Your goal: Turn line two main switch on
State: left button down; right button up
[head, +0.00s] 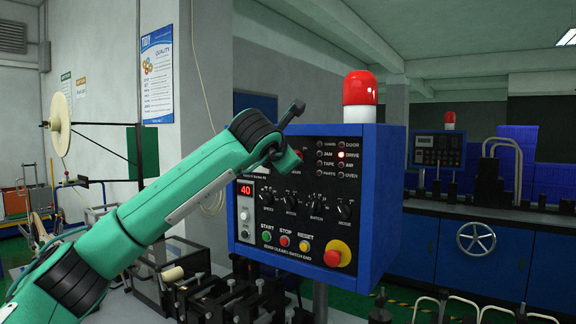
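A blue control box with a black panel (327,219) stands in the middle of the head view. My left arm reaches across its upper left corner. My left gripper (293,110) is at the panel's top edge, seen from the side, and its fingers cannot be made out clearly. A small red part (299,154) shows beside the end of my arm, perhaps the main switch; most of that corner is hidden, so its position cannot be read. The red display (245,190) reads 40 and the DRIVE lamp (341,154) is lit. My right gripper is not in view.
A red beacon (360,88) tops the box. Below the dials are START, STOP and RESET buttons and a red emergency knob (337,253) on yellow. Dark machine parts (225,300) lie below. Another blue machine with a handwheel (476,237) stands at right.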

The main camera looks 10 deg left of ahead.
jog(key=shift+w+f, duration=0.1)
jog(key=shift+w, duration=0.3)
pick_arm(q)
jog(key=c, duration=1.5)
grip_release()
